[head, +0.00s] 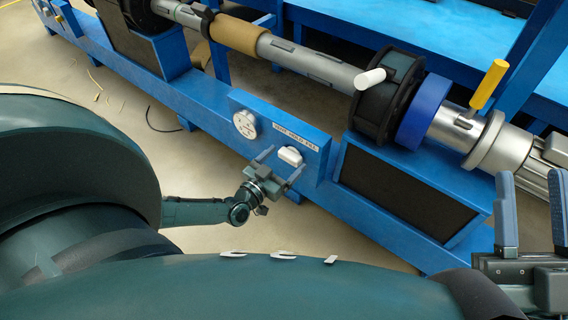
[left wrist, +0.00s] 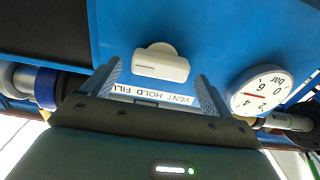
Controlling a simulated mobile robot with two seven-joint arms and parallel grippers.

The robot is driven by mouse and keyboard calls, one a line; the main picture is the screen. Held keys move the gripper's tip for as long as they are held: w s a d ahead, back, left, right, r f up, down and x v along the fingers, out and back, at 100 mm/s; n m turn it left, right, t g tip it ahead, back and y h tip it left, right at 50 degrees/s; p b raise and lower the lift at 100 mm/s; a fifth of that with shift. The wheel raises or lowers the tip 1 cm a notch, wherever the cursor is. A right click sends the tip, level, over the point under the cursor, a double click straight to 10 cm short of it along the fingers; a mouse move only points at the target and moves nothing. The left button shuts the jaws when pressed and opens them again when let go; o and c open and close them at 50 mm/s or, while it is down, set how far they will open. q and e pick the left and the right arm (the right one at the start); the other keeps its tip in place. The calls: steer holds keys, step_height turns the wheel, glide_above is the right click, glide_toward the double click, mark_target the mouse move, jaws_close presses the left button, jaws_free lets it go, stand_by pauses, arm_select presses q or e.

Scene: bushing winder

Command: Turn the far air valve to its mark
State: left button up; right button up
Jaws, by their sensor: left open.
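The air valve is a white bar-shaped knob (head: 290,156) on the front of the blue panel, below a label (head: 295,135) reading VENT HOLD FILL. In the left wrist view the knob (left wrist: 160,66) lies nearly level, with a thin dark line on its bar, and the label (left wrist: 155,96) appears upside down. My left gripper (head: 281,163) is open in front of the knob; in the left wrist view the knob shows between and beyond its two fingers, with a gap on each side. My right gripper (head: 532,180) is open and empty at the right edge.
A round pressure gauge (head: 245,124) sits left of the knob; it shows in the left wrist view (left wrist: 262,92). A white handle (head: 370,79), a yellow handle (head: 490,84) and the winder's shaft (head: 310,62) stand above the blue beam. Bare floor lies in front.

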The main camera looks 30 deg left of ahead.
arm_select(q)
steer(key=shift+w, duration=0.25)
arm_select(e)
steer(key=shift+r, duration=0.2)
arm_select(q)
steer(key=c, duration=1)
steer(key=shift+n, duration=0.3)
steer(key=n, duration=0.3)
steer(key=shift+a, duration=0.1)
steer(key=shift+f+n, duration=0.1)
steer(key=shift+n, duration=1)
steer(key=shift+a+n+b, duration=0.15)
steer(key=shift+n+b, duration=0.25)
steer(key=shift+n, duration=1)
arm_select(e)
steer(key=shift+s+r+n+y, duration=0.1)
steer(key=shift+r+n+y, duration=0.3)
steer(key=shift+n+y, duration=0.2)
steer(key=shift+r, duration=0.15)
